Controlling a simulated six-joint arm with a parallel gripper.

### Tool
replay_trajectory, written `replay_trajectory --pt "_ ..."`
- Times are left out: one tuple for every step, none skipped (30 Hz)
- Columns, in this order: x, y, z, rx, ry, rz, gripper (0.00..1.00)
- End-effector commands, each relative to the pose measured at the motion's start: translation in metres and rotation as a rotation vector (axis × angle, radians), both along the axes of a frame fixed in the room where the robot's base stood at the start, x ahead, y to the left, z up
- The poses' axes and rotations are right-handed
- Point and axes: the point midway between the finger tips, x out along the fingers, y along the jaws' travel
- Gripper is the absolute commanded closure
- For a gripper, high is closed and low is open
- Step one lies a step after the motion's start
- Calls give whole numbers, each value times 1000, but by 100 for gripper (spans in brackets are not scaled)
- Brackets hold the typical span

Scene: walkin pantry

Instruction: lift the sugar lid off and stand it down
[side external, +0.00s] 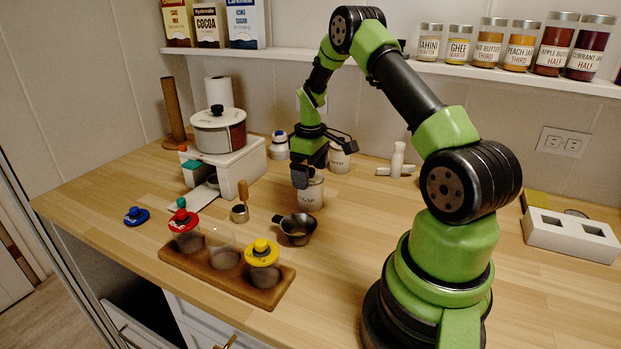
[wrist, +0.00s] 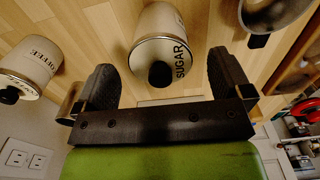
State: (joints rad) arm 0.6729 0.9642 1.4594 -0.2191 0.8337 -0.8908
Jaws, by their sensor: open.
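The sugar canister (side external: 310,194) is cream with a dark "SUGAR" label and stands upright on the wooden counter. In the wrist view its lid (wrist: 148,52) with a black knob (wrist: 161,74) is on the canister. My gripper (side external: 303,174) points down just above the canister and hides part of its top in the side view. In the wrist view my gripper (wrist: 163,72) is open, with one finger on each side of the lid and knob. Nothing is held, and gaps show between the fingers and the lid.
A coffee canister (wrist: 30,66) stands close beside. A dark metal pan (side external: 297,229) lies in front of the sugar canister. A wooden rack (side external: 215,276) holds several jars. A white block (side external: 570,234) sits at right. Free counter (side external: 365,200) lies right of the canister.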

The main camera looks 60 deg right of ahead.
Motion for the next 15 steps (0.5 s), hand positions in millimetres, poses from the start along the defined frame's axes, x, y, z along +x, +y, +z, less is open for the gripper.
replay_trajectory --pt "0 0 -1 0 0 0 3" --pt "0 0 -1 0 0 -1 3" --pt "0 0 -1 0 0 -1 3" --pt "0 0 -1 0 0 -1 3" --pt "0 0 -1 0 0 -1 3" --pt "0 0 -1 0 0 -1 6" --pt "0 0 -1 0 0 -1 12" --pt "0 0 -1 0 0 -1 19" --pt "0 0 0 0 0 -1 28" --pt "0 0 0 0 0 -1 35" --pt "0 0 0 0 0 -1 42" --pt "0 0 0 0 0 -1 51" --pt "0 0 0 0 -1 -1 56" --pt "0 0 0 0 -1 -1 57" --pt "0 0 0 0 -1 -1 57"
